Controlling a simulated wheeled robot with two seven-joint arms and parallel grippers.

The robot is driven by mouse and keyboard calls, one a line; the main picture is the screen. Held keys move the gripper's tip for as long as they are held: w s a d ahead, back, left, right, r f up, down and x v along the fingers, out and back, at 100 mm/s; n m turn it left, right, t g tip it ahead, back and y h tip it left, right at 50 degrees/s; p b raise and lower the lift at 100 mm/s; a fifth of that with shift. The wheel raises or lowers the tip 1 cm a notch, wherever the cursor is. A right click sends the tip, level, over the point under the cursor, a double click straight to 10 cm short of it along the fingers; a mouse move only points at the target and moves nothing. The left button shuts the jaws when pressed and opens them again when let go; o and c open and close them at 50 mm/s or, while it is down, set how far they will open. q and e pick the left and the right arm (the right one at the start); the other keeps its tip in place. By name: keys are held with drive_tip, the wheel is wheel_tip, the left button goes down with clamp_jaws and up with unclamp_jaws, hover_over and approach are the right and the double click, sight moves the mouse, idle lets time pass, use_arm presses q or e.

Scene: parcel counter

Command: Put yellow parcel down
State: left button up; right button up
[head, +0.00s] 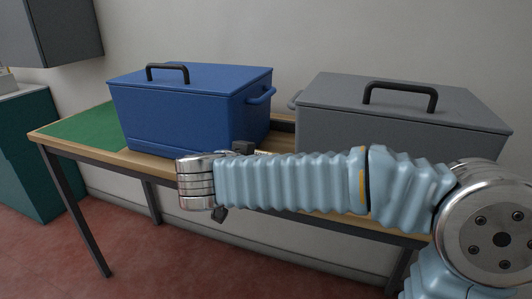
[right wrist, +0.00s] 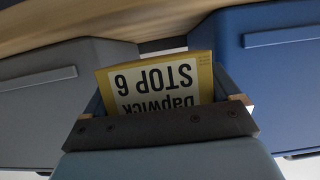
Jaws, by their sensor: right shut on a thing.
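The yellow parcel (right wrist: 204,70) shows in the right wrist view, with a white label reading "Dapwick STOP 6" upside down. My right gripper (right wrist: 162,88) is shut on it, with a dark finger at either side. In the head view my right arm reaches in from the right, in front of the counter's front edge. The arm hides the parcel and most of the gripper there; only small dark parts show above and below the wrist. My left gripper is in neither view.
A lidded blue box (head: 180,119) and a lidded grey box (head: 400,112) stand on the wooden counter (head: 48,134), with a narrow gap between them. A green mat (head: 84,126) covers the counter's left end. A teal cabinet (head: 30,155) stands at far left.

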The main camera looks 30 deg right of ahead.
drive_tip(key=w+d, duration=0.6)
drive_tip(key=d, duration=0.1)
drive_tip(key=shift+f+b, duration=0.35)
drive_tip(key=shift+f, duration=1.35)
drive_tip(key=shift+f, duration=0.15)
drive_tip(key=o, duration=0.9)
drive_tip(key=shift+c, duration=0.2)
